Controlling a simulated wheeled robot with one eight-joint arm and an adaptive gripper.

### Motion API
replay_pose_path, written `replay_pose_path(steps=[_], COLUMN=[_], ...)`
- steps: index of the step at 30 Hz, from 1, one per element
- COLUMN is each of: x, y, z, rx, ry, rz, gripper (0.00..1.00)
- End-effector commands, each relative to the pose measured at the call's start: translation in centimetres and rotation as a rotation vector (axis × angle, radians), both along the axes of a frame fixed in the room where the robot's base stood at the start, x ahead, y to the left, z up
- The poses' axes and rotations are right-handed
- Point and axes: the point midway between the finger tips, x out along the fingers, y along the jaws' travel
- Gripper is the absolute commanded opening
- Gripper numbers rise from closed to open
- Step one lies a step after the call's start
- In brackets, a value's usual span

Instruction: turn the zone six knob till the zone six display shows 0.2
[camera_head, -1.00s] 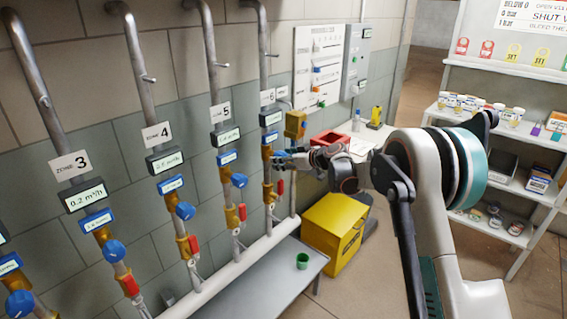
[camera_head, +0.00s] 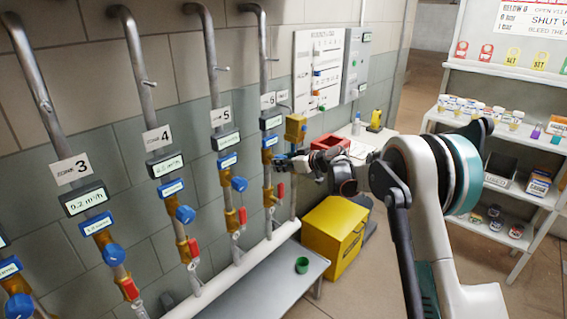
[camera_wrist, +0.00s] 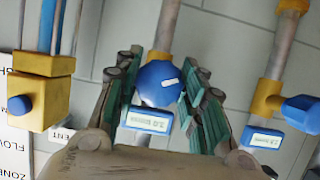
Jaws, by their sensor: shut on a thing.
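The zone six knob is a blue round knob with a white mark (camera_wrist: 160,84), on a vertical pipe in the wrist view. My gripper (camera_wrist: 160,92) is shut on it, with a green-padded finger on each side. In the head view my gripper (camera_head: 284,162) is at the zone six pipe, and it largely hides the knob. The zone six display (camera_head: 271,121) is a dark box higher on that pipe; its digits are too small to read. A blue-framed label (camera_wrist: 150,121) sits beside the knob in the wrist view.
The zone five knob (camera_head: 239,184) and a red lever (camera_head: 242,215) are on the pipe to the left. A yellow fitting (camera_head: 295,127) is close to my gripper on the right. A yellow box (camera_head: 333,235) and a bench (camera_head: 265,285) with a green cup stand below.

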Motion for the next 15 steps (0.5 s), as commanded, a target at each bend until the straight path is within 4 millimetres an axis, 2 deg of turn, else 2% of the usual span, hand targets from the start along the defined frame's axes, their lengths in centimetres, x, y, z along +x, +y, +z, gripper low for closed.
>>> replay_pose_path(steps=[15], x=[0.16], y=[-0.14], z=[0.11], rx=[0.252], ry=[0.322], rz=[-0.001], gripper=[0.13])
